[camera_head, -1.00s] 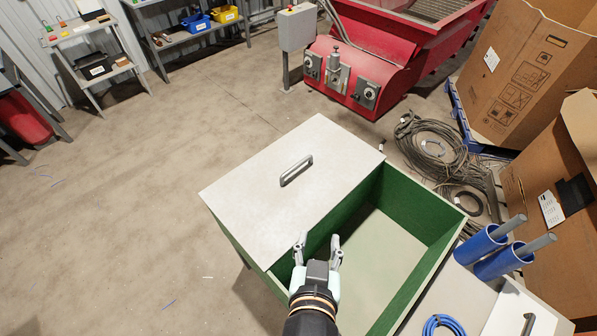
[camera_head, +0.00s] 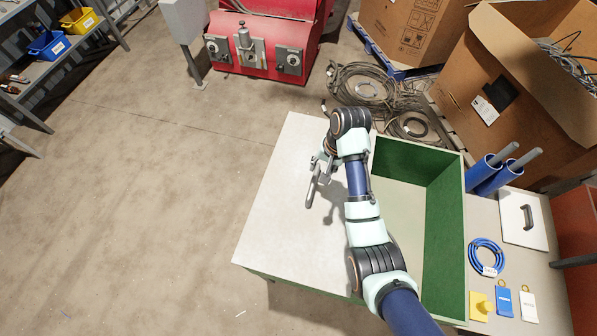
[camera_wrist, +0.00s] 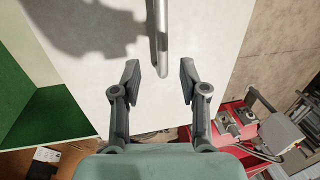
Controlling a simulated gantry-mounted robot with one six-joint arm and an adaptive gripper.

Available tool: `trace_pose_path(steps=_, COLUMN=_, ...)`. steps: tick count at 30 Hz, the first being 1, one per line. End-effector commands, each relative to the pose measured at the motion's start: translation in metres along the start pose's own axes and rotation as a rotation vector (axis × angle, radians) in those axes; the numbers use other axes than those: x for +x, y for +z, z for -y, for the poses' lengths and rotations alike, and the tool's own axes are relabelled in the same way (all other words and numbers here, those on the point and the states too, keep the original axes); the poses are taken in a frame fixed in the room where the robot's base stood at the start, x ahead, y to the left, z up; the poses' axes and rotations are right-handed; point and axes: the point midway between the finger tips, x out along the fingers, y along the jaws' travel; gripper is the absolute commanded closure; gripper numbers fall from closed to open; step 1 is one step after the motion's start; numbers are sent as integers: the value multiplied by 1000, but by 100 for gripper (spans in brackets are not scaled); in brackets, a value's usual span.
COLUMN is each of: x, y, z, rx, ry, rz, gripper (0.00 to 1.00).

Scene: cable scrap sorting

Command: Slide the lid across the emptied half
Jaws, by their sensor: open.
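The pale lid (camera_head: 290,215) lies flat over the left half of the green box (camera_head: 444,215). The box's right half is uncovered, and the part of its floor that shows is bare; my arm crosses in front of some of it. The lid's metal handle (camera_head: 313,185) stands near the middle of the lid. My gripper (camera_head: 322,161) is above the lid at the handle's far end, partly hidden by my wrist. In the wrist view the open fingers (camera_wrist: 160,78) have the end of the handle bar (camera_wrist: 161,35) between them, with gaps on both sides.
At the right, a worktop holds blue tubes (camera_head: 487,173), a blue cable coil (camera_head: 486,257), small tags (camera_head: 504,300) and a white panel with a handle (camera_head: 521,218). Cable coils (camera_head: 362,84), cardboard boxes (camera_head: 470,100) and a red machine (camera_head: 258,45) stand behind.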

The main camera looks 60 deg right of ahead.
Motion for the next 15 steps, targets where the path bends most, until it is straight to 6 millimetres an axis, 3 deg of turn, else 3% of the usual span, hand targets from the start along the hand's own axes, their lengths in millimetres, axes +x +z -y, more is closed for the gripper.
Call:
trace_pose_path(steps=3, x=26, y=1, z=0, rx=-2, ry=1, rz=1, gripper=57)
trace_pose_path(steps=9, x=59, y=1, z=0, rx=-3, ry=0, rz=0, gripper=57)
trace_pose_path(steps=15, x=68, y=0, z=1, rx=-4, ry=-1, rz=-2, gripper=57)
